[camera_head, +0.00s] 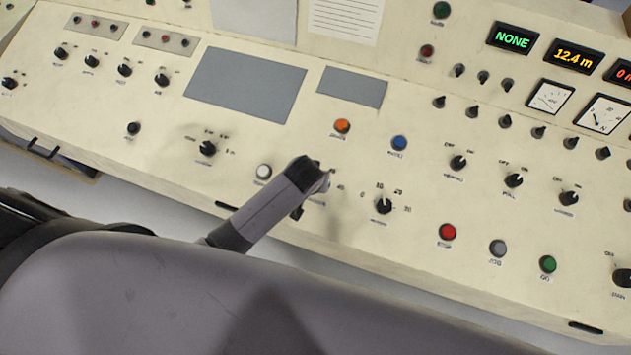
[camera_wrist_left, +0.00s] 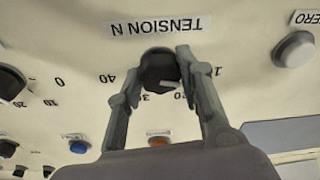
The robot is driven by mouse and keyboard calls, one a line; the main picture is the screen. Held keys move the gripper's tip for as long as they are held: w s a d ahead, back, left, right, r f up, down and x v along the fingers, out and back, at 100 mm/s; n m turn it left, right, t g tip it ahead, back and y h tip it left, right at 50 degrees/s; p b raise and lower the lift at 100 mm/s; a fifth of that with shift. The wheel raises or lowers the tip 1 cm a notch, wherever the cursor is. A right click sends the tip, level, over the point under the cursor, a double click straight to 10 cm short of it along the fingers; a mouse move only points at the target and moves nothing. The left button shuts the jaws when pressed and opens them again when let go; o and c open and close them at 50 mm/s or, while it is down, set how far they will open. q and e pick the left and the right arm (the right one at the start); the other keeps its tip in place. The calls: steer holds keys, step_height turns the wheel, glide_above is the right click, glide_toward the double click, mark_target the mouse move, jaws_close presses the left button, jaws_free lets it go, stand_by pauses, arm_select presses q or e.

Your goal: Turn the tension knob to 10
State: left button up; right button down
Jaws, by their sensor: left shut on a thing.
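The tension knob (camera_wrist_left: 157,68) is black and sits under an upside-down "TENSION N" label (camera_wrist_left: 156,27) in the left wrist view. Its white mark points right and slightly down in that view, between the partly hidden "20" and "10" marks; the exact reading is unclear. My left gripper (camera_wrist_left: 161,72) has a finger on each side of the knob and is shut on it. In the head view my left gripper (camera_head: 322,181) is over the front of the panel and hides most of this knob. My right gripper is not in view.
A white button (camera_head: 263,172) stands left of the gripper. An orange button (camera_head: 342,126) and a blue button (camera_head: 399,143) are behind it. Another black knob (camera_head: 383,205) and a red button (camera_head: 447,232) are to the right. The panel's front edge runs close by.

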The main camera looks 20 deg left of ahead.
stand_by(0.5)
arm_select(q)
steer(key=o, duration=1.2)
steer(key=shift+c, duration=0.2)
steer(key=shift+r, duration=0.1)
steer(key=v, duration=1.2)
steer(key=shift+s, duration=0.1)
